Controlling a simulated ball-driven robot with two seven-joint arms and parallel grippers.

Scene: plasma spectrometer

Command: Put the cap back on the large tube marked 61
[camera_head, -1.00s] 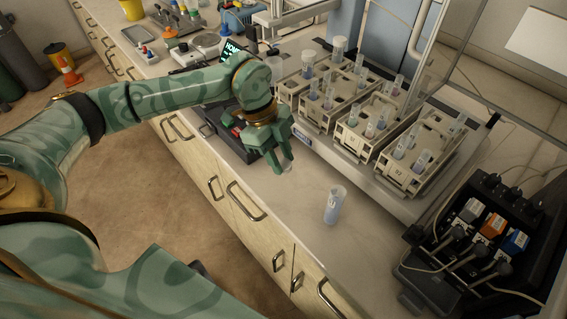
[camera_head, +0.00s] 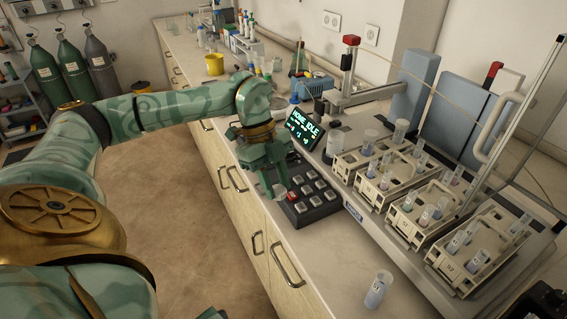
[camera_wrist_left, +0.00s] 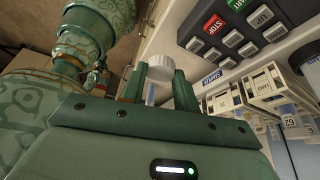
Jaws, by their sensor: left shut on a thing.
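My left gripper (camera_head: 275,188) is shut on a pale, round cap (camera_head: 281,190) and holds it in the air beside the keypad. In the left wrist view the white cap (camera_wrist_left: 159,70) sits between the two green fingertips. The large tube (camera_head: 377,291) stands upright on the bench at the bottom right of the head view, apart from the gripper. It is clear with bluish contents, its top looks open, and its label seems to read 61.
A black keypad (camera_head: 312,202) and a screen (camera_head: 306,128) stand by the gripper. Several tube racks (camera_head: 408,232) fill the tray at the right. The bench top (camera_head: 330,255) between keypad and large tube is clear.

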